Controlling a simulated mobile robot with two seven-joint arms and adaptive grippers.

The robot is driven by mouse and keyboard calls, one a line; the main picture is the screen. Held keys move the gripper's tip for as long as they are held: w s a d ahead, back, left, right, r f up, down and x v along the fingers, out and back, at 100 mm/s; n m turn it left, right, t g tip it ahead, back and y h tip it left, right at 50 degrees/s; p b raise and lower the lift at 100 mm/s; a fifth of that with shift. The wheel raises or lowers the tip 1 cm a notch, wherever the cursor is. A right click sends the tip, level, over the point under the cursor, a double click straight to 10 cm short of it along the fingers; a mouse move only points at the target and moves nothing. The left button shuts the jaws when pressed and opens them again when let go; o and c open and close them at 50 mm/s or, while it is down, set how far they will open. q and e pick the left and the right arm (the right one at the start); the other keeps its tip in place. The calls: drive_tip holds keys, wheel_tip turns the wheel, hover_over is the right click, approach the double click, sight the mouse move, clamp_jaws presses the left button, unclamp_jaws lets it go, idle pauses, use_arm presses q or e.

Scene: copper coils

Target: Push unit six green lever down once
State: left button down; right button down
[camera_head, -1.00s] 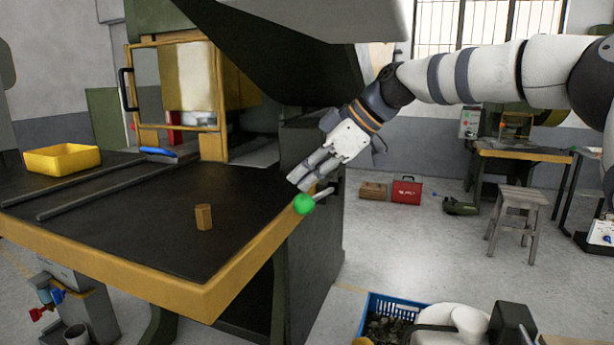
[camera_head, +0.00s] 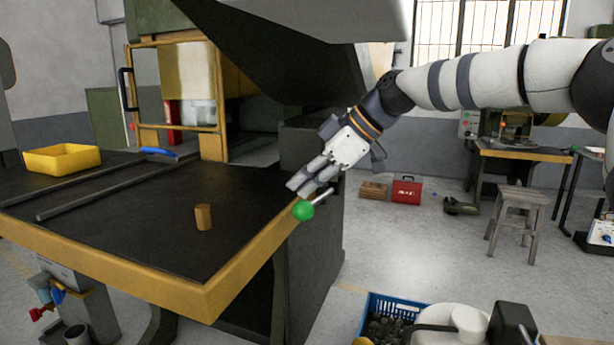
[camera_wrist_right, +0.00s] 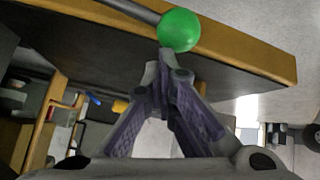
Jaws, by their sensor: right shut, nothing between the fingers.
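The green lever has a round green ball (camera_head: 303,210) at the end of a grey rod, by the right edge of the yellow-edged black table. My right gripper (camera_head: 297,187) is shut and empty, with its fingertips just above the ball and rod. In the right wrist view the ball (camera_wrist_right: 180,30) and its rod show just beyond the shut fingertips (camera_wrist_right: 166,66). Fingers and lever look very close or touching; exact contact is hard to tell. My left gripper is out of view.
A yellow bin (camera_head: 62,160) sits at the far left. The dark machine body stands behind the lever. A blue crate (camera_head: 385,318) is at the bottom, and open floor lies to the right.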

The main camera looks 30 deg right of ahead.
idle(0.7)
drive_tip(key=shift+w+d+r+b, duration=0.1)
drive_tip(key=shift+w+d+r, duration=0.1)
drive_tip(key=shift+r, duration=0.45)
drive_tip(key=shift+w+d+r+b, duration=0.15)
drive_tip(key=shift+w+d+r, duration=0.05)
drive_tip(key=shift+r, duration=0.5)
drive_tip(key=shift+w+d+r+b, duration=0.1)
drive_tip(key=shift+w+d+r, duration=0.1)
drive_tip(key=shift+r, duration=0.45)
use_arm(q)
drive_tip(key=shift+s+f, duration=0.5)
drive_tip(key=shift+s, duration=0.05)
use_arm(e)
drive_tip(key=shift+d+r, duration=0.15)
drive_tip(key=shift+r, duration=0.5)
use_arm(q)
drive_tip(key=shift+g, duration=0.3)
use_arm(e)
drive_tip(key=shift+w+r, duration=0.1)
drive_tip(key=shift+w, duration=0.05)
